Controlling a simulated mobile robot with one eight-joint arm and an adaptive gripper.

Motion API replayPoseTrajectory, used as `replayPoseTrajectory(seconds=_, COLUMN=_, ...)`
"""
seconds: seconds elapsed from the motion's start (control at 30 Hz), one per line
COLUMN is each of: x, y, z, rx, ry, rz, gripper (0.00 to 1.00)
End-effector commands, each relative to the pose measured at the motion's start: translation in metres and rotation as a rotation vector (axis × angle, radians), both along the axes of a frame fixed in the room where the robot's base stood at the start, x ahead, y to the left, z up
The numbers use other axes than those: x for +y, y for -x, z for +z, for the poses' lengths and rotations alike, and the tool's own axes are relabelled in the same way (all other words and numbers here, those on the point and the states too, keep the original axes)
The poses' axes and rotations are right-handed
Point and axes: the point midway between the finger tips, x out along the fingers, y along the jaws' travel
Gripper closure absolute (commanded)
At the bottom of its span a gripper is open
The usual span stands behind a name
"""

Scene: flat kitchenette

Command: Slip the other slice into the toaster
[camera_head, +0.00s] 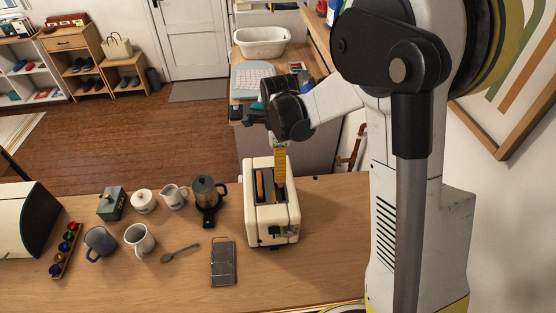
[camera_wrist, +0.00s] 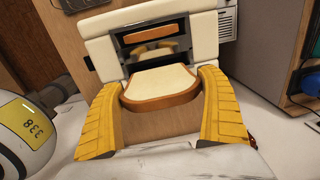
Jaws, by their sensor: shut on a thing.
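The cream toaster (camera_head: 262,225) stands on the wooden counter, its two long slots facing up. One slice of bread (camera_head: 259,185) sits in its left slot; in the wrist view this slice (camera_wrist: 152,33) shows as a brown strip in the far slot. My gripper (camera_head: 280,174) is over the right slot. In the wrist view its yellow fingers are shut on the other slice (camera_wrist: 160,84), one at each side. The held slice is at the near slot of the toaster (camera_wrist: 205,27). I cannot tell how far, if at all, it is inside.
A bread box (camera_head: 25,222) stands far left.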

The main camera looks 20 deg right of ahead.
Motion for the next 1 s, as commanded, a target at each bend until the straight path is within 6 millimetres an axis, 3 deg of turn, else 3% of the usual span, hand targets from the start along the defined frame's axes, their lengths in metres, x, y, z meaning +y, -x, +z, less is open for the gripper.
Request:
replayPoseTrajectory(seconds=0.63, x=0.000, y=0.000, z=-0.060, rx=0.000, ry=0.000, rz=0.000, gripper=0.37)
replayPoseTrajectory(seconds=1.0, x=0.000, y=0.000, z=-0.070, rx=0.000, ry=0.000, rz=0.000, gripper=0.37)
